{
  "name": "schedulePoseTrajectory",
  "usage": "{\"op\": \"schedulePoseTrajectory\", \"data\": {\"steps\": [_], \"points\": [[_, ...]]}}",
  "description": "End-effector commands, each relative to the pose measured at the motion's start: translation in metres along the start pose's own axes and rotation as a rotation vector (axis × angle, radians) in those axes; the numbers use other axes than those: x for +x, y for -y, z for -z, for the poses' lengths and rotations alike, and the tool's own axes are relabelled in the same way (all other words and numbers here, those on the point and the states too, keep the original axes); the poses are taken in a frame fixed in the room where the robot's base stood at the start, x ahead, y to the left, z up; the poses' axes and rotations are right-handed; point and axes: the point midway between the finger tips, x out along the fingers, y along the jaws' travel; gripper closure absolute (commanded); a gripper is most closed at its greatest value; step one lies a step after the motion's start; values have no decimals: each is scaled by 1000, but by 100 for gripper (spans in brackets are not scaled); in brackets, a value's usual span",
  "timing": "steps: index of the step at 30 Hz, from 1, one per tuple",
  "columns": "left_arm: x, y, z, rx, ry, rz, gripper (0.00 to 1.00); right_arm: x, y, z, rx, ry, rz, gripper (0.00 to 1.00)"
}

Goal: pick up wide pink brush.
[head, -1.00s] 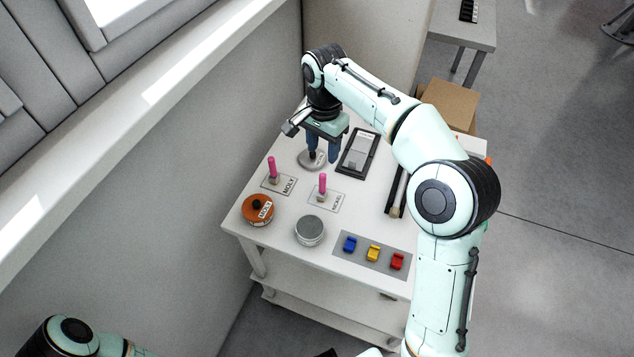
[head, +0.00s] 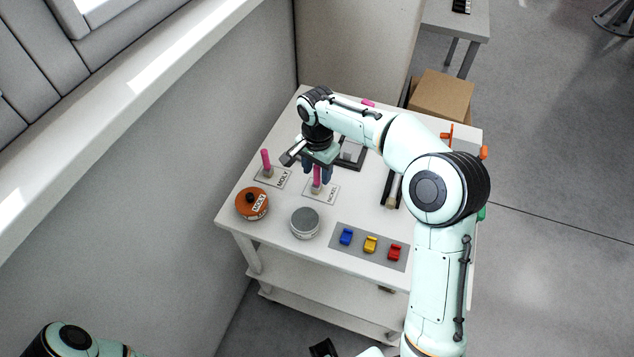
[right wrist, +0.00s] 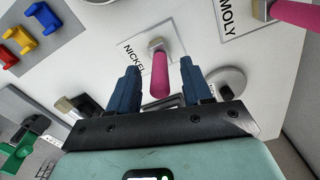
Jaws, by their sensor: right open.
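A pink-handled brush (head: 317,178) stands upright on the NICKEL card (head: 324,192); its light ferrule shows in the right wrist view (right wrist: 160,72). A second pink-handled brush (head: 266,160) stands on the MOLY card (head: 282,180), left of it. I cannot tell from the size which is wider. My right gripper (head: 317,172) is open, its blue fingers on either side of the NICKEL brush handle. In the right wrist view the handle lies between the fingers (right wrist: 160,80), with gaps on both sides.
An orange MOLY tin (head: 252,203) and a grey-lidded tin (head: 305,222) stand near the front. A grey strip (head: 340,232) holds blue, yellow and red clips. A dark-framed tray (head: 352,155) and dark-handled brushes (head: 391,190) lie right of the gripper. A wall borders the left.

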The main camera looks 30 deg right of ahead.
Motion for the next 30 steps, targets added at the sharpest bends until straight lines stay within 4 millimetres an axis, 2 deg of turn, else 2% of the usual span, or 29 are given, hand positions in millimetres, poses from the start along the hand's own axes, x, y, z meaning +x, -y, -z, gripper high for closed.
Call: {"op": "schedulePoseTrajectory", "data": {"steps": [2,3,7,8,17,22,26,30], "points": [[0,0,0,0,0,0,57,0,0,0,0,0,0,51],[0,0,0,0,0,0,57,0,0,0,0,0,0,54],[0,0,0,0,0,0,57,-1,0,0,0,0,0,96],[0,0,0,0,0,0,57,-1,0,0,0,0,0,100],[0,0,0,0,0,0,57,-2,0,0,-1,-1,1,100],[-2,-1,0,0,-1,0,57,-10,1,0,-1,-2,3,100],[-5,-2,1,1,-2,-1,57,-28,1,1,-1,-3,4,100],[-12,-5,3,2,-6,-2,57,-62,2,0,0,-4,8,100]]}}
